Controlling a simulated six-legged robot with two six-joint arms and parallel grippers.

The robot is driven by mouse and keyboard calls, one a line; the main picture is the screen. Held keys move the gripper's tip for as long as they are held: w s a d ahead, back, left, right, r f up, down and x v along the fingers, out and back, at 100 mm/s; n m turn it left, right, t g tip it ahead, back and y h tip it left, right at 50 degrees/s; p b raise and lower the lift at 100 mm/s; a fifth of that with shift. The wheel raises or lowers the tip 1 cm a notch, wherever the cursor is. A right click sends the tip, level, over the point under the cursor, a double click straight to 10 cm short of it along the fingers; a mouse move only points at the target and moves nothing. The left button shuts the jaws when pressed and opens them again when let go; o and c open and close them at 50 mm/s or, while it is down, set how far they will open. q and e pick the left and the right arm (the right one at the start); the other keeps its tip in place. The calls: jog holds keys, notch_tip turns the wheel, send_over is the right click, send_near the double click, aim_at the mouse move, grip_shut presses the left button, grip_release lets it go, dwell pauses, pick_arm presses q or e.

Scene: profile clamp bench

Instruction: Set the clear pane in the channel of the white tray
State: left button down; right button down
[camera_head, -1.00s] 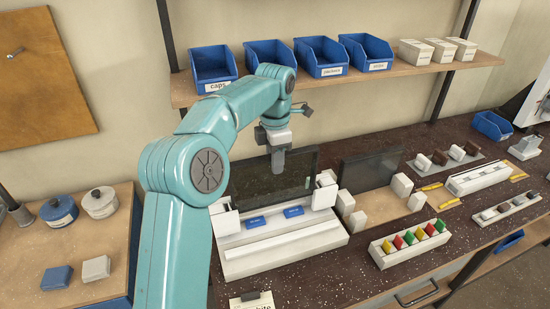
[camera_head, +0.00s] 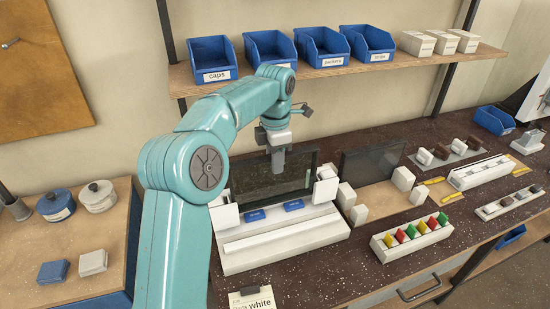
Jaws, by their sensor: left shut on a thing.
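My left gripper (camera_head: 278,164) is shut on the top edge of the clear pane (camera_head: 250,184), which looks dark and see-through. The pane stands upright at the back of the white tray (camera_head: 285,246), between white blocks at the left (camera_head: 224,214) and right (camera_head: 325,188). Its lower edge is partly hidden behind two blue tabs (camera_head: 293,205), so I cannot tell whether it sits in the channel. My right gripper is not in view.
A second dark pane (camera_head: 372,168) stands between white blocks to the right. A white rack (camera_head: 411,241) holds several coloured pieces in front of it. Blue bins (camera_head: 322,48) line the shelf above. A white label card (camera_head: 252,299) lies before the tray.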

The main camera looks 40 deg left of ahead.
pick_arm(q)
jog(key=shift+f, duration=0.4)
jog(key=shift+f+b, duration=0.2)
jog(key=shift+b, duration=0.2)
jog(key=shift+f, duration=0.35)
jog(key=shift+f+b, duration=0.35)
jog(key=shift+b, duration=0.15)
jog(key=shift+f, duration=0.35)
jog(key=shift+f+b, duration=0.35)
jog(key=shift+b, duration=0.15)
jog(key=shift+r, duration=0.1)
jog(key=c, duration=0.8)
grip_release()
jog(key=shift+o, duration=0.2)
